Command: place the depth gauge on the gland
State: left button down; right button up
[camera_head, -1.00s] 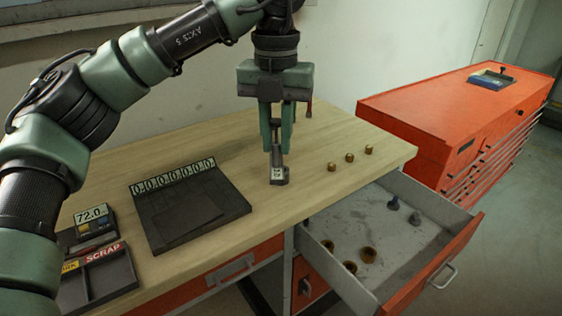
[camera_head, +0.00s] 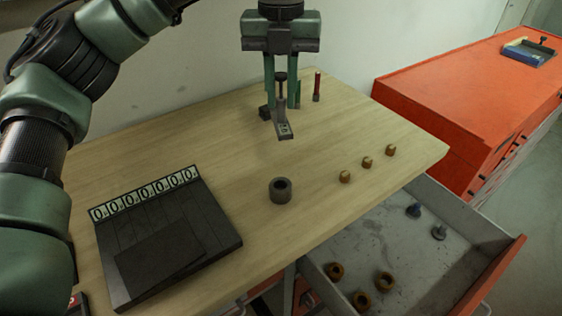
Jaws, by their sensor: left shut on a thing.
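My left gripper (camera_head: 282,105) points down over the back middle of the workbench. It is shut on the depth gauge (camera_head: 284,131), a dark grey tool with a round-topped stem and a foot with a small pale display. The gauge appears raised above the bench. A dark ring-shaped cylinder (camera_head: 280,191), apparently the gland, stands on the bench nearer the camera than the gauge. Its open bore faces up, and the gauge is apart from it. A small dark block shows beside the gripper's left finger; I cannot tell what it belongs to. My right gripper is not in view.
A dark panel with a row of zero digits (camera_head: 170,254) lies at left on the bench (camera_head: 200,137). Brass pieces (camera_head: 367,162) stand at right. A red rod (camera_head: 317,84) stands behind. The open drawer (camera_head: 406,247) holds several small parts. A red cabinet (camera_head: 450,92) is at right.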

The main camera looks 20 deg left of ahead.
aim_at(280, 122)
pick_arm(q)
jog(key=f, duration=0.4)
jog(key=shift+s+f+p, duration=0.25)
jog(key=shift+f+p, duration=0.1)
jog(key=shift+f, duration=0.05)
notch_tip(280, 122, down, 2)
jog(key=shift+w+a+f, duration=0.15)
jog(key=shift+f, duration=0.1)
jog(key=f+p, duration=0.1)
jog(key=f, duration=0.3)
jog(key=f+p, duration=0.1)
jog(key=f, duration=0.3)
jog(key=shift+w+f, duration=0.2)
jog(key=shift+f, duration=0.45)
jog(key=c, duration=1.3)
grip_release()
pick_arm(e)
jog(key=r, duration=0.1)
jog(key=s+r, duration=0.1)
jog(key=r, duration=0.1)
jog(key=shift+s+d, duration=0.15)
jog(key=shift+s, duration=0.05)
